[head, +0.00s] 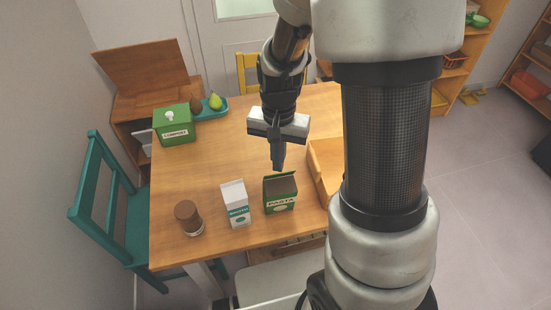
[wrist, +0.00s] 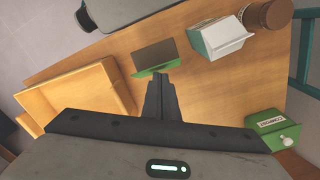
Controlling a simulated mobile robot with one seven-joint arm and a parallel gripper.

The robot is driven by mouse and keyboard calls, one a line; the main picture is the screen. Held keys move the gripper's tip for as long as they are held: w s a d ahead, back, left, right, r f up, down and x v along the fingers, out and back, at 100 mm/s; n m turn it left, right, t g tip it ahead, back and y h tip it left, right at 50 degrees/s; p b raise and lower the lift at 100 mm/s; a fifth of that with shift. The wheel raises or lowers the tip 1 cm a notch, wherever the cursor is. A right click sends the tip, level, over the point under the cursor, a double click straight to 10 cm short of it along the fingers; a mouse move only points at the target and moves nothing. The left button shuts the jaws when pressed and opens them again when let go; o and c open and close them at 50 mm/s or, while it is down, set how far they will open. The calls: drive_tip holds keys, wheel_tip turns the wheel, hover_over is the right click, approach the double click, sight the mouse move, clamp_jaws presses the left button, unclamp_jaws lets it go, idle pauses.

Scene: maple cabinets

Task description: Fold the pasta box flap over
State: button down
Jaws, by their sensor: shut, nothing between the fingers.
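The green pasta box (head: 280,204) stands upright near the front edge of the wooden table. Its top shows dark brown, and a narrow green flap (head: 284,175) stands up along its back edge. In the wrist view, the box top (wrist: 155,54) is a dark rectangle and the green flap (wrist: 153,72) lies along its side nearest my fingers. My gripper (head: 278,168) points down just behind the box, shut and empty. The fingertips also show in the wrist view (wrist: 159,76), close to the flap. I cannot tell if they touch it.
A white carton (head: 236,209) stands left of the box, and a brown-lidded jar (head: 187,215) further left. A wooden tray (wrist: 78,97) lies on the box's other side. A green compost box (head: 174,130) and a teal tray (head: 213,113) sit farther back. The table's middle is clear.

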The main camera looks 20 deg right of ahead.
wheel_tip(320, 180, up, 5)
drive_tip(key=p, duration=0.3)
drive_tip(key=shift+f, duration=0.15)
idle(0.4)
drive_tip(key=s+r+n+t+p, duration=0.2)
drive_tip(key=s+r, duration=0.4)
drive_tip(key=r, duration=0.6)
drive_tip(key=s+r+n+t+p, duration=0.2)
drive_tip(key=s+r, duration=0.4)
drive_tip(key=r, duration=0.6)
drive_tip(key=shift+s+r+n+t, duration=0.25)
drive_tip(key=shift+s+n+t, duration=0.1)
drive_tip(key=shift+n+t, duration=0.55)
drive_tip(key=shift+w+d, duration=0.1)
drive_tip(key=shift+w, duration=0.05)
